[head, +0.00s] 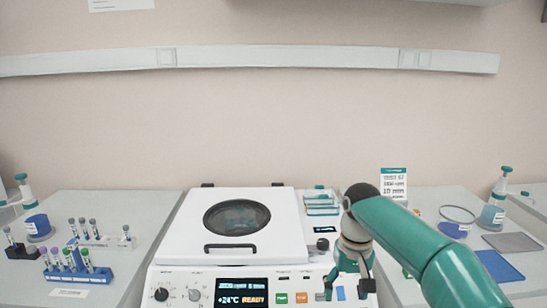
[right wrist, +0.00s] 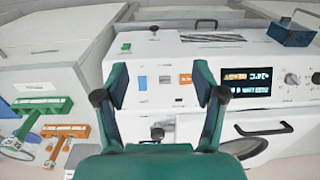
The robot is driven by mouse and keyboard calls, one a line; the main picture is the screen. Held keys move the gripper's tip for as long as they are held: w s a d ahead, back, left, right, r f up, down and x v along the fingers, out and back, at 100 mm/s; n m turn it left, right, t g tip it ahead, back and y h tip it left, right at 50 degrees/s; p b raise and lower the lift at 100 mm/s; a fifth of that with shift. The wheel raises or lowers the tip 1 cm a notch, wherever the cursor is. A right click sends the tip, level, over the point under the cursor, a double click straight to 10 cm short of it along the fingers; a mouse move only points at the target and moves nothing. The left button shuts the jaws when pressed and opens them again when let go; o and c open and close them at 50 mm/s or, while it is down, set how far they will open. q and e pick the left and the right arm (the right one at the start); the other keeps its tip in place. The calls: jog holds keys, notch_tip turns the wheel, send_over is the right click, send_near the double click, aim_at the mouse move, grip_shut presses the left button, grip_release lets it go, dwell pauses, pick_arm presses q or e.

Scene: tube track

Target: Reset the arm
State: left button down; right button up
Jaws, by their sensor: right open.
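My right arm reaches in from the lower right of the head view. My right gripper (head: 347,287) hangs over the front right part of the white centrifuge (head: 173,239), beside its display. In the right wrist view the gripper (right wrist: 160,97) has its two green fingers spread wide, with nothing between them. Behind the fingers is the centrifuge's front panel (right wrist: 188,70), with small buttons and a lit display. The centrifuge lid (head: 272,237) is closed, and its display (head: 242,293) reads READY. My left gripper is not in view.
A blue tube rack (head: 72,271) with capped tubes stands on the left bench, with a white rack (head: 104,241) behind it. The right bench has a blue mat (head: 499,266), a grey mat (head: 510,242) and a bottle (head: 493,215). A sign (head: 393,184) stands behind my arm.

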jog(key=s+a+f+y, duration=0.1)
jog(key=s+a+f, duration=0.1)
jog(key=f, duration=1)
jog(key=s+a+f+y, duration=0.1)
jog(key=s+f, duration=0.2)
jog(key=f, duration=0.9)
jog(key=s+f+m+y, duration=0.1)
jog(key=s+f, duration=0.5)
jog(key=s, duration=0.5)
jog(key=s+f+m, duration=0.1)
jog(key=s+f, duration=0.5)
jog(key=s, duration=0.5)
jog(key=shift+a+m+t+y, duration=0.25)
jog(key=shift+m+t+y, duration=0.05)
jog(key=shift+y, duration=0.1)
jog(key=shift+f, duration=0.1)
